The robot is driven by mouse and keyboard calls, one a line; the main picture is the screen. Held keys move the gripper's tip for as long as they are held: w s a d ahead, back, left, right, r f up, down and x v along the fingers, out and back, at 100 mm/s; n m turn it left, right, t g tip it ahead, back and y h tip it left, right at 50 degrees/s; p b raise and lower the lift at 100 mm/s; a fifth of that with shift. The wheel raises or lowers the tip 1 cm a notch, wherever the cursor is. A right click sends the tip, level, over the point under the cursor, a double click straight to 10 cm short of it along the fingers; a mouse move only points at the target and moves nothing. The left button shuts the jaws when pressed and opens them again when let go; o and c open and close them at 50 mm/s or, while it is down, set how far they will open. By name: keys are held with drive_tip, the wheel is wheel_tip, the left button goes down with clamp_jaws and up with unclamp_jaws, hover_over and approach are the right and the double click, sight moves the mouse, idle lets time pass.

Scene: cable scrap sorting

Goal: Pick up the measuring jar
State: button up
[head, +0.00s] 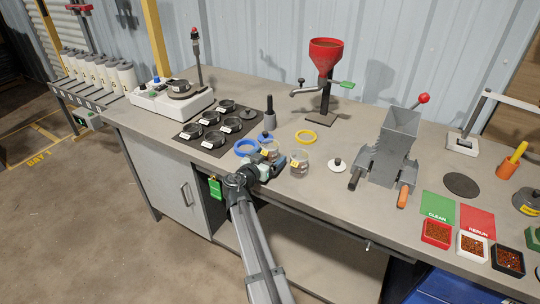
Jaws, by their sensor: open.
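My gripper (277,163) is low over the front part of the bench, at the end of my arm, and open. A clear jar (299,164) with dark matter in its lower part stands upright just right of the gripper, apparently outside the jaws. A second clear jar (270,147) with a yellow label stands just behind the gripper, and the gripper hides its lower part. I cannot tell which of the two is the measuring jar. Any contact between the gripper and the jars is too small to tell.
A blue ring (245,148) lies left of the jars, a yellow ring (306,136) behind them. A knobbed white lid (337,165) and a grey crusher (391,153) are to the right. A red funnel stand (326,60) is behind; a dark mat with several dishes (211,118) is left.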

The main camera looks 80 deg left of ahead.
drive_tip(key=shift+w, duration=0.1)
drive_tip(key=shift+c, duration=0.3)
drive_tip(key=c, duration=1.2)
drive_tip(key=shift+c, duration=0.2)
